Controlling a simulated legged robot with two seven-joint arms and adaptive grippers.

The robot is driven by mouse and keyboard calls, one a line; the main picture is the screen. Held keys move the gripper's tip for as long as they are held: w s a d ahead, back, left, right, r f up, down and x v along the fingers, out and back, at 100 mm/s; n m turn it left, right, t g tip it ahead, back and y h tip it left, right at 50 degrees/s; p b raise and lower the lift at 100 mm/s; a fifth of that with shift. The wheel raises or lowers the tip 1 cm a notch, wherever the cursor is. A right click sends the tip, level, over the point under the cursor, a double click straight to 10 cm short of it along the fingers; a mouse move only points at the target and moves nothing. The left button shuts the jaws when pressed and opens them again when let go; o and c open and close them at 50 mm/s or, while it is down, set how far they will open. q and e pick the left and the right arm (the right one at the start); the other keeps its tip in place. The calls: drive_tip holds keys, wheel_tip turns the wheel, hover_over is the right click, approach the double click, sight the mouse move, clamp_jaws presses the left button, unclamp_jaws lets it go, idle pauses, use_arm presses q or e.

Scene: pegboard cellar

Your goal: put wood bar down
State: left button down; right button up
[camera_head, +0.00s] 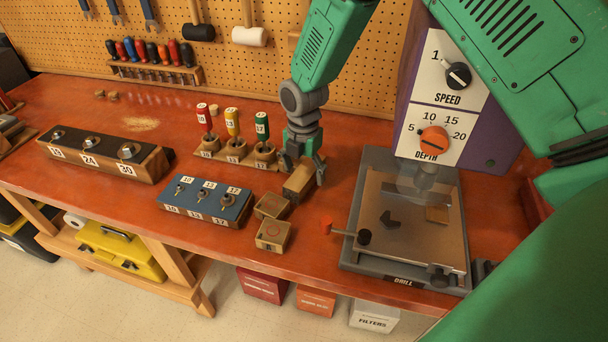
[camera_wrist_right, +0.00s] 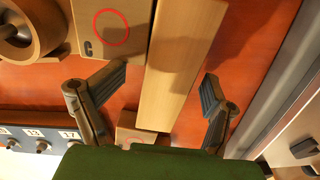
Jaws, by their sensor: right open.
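The wood bar (camera_head: 299,183) is a pale, plain block lying on the red-brown workbench, left of the drill station. In the right wrist view the bar (camera_wrist_right: 182,65) runs lengthwise between my spread fingers. My right gripper (camera_head: 304,170) is open over the bar in the head view, and its fingers partly cover it. In the wrist view the right gripper (camera_wrist_right: 165,80) shows a gap left of the bar; the right finger is close to it, and I cannot tell if they touch. My left gripper is not in view.
Two small wood blocks (camera_head: 271,206) (camera_head: 274,236) lie in front of the bar. A blue bit holder (camera_head: 205,203) and upright coloured-handled tools (camera_head: 233,125) stand to the left. The drill station (camera_head: 358,215) with its lever is to the right.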

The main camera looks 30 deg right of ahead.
drive_tip(key=shift+s+d+f, duration=0.15)
drive_tip(key=shift+s+f, duration=0.25)
drive_tip(key=shift+f, duration=0.25)
drive_tip(key=shift+d, duration=0.15)
drive_tip(key=c, duration=1)
drive_tip(key=shift+w+r, duration=0.1)
drive_tip(key=shift+w, duration=0.05)
drive_tip(key=shift+c, duration=0.7)
